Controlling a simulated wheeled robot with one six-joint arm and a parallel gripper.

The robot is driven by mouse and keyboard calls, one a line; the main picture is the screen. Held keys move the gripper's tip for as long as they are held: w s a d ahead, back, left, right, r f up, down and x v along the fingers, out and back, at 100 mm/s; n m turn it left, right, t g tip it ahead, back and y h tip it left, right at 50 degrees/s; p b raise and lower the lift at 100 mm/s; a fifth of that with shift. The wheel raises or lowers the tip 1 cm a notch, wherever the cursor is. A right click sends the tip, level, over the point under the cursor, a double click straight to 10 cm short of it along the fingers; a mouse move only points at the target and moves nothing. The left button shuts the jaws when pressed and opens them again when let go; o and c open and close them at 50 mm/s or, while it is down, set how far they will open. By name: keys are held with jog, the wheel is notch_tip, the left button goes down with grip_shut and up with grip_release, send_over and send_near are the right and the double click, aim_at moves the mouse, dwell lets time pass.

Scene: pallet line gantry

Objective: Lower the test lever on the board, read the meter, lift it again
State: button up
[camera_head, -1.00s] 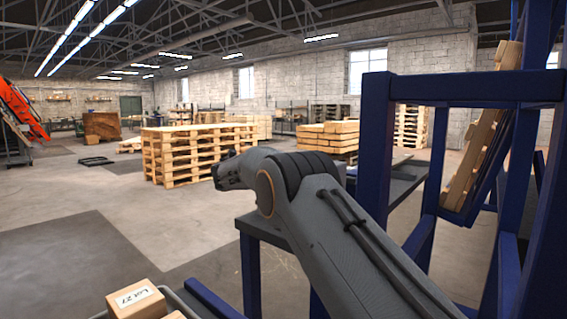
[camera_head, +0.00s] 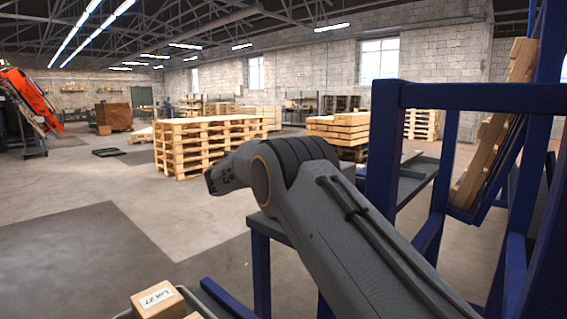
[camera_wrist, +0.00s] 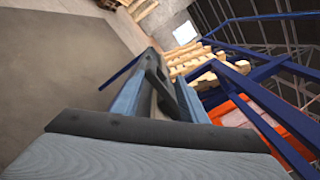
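No board, test lever or meter can be made out in either view. In the head view my arm reaches out from the lower right, and its dark far end is in front of the floor left of the blue frame. My gripper (camera_wrist: 158,75) shows in the wrist view as grey-blue parts with a dark piece between them. Its opening cannot be made out, and I see no object held in it.
A blue steel frame (camera_head: 385,150) stands close on the right, holding a tilted pallet (camera_head: 492,140). A grey bench (camera_head: 415,180) is beside it. A Lot 27 box (camera_head: 158,301) is at the bottom. A pallet stack (camera_head: 205,146) stands beyond open floor (camera_head: 170,220).

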jog(key=shift+p+v, duration=0.35)
jog(key=shift+v, duration=0.5)
